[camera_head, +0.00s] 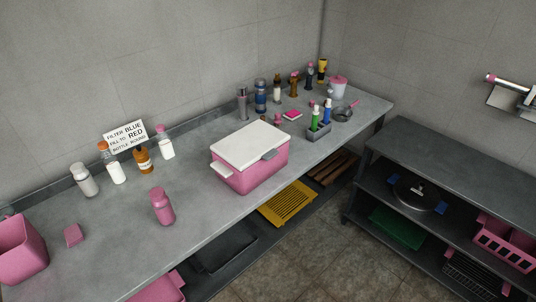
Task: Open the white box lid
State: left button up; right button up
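A cooler-style box with a pink body (255,177) and a white lid (249,145) stands on the grey counter, near its front edge. The lid lies flat and closed on the body. A grey latch (269,155) sits at the lid's front right edge. A white handle (221,171) shows at the box's left end. Neither of my grippers is in the picture.
The grey counter (212,205) holds a pink bottle (162,206) and several bottles to the left of the box. A grey caddy (318,132) and more bottles stand to the right. A dark shelf unit (450,165) stands at the right. The counter around the box is mostly clear.

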aim_at(257, 140)
jog(key=u, duration=0.45)
jog(key=i+l+u, duration=0.25)
jog(key=l+u, duration=0.5)
jog(key=l, duration=0.2)
jog(key=i+l+u, duration=0.1)
jog(key=l, duration=0.45)
jog(key=i+l+u, duration=0.15)
jog(key=l, duration=0.35)
jog(key=k, duration=0.05)
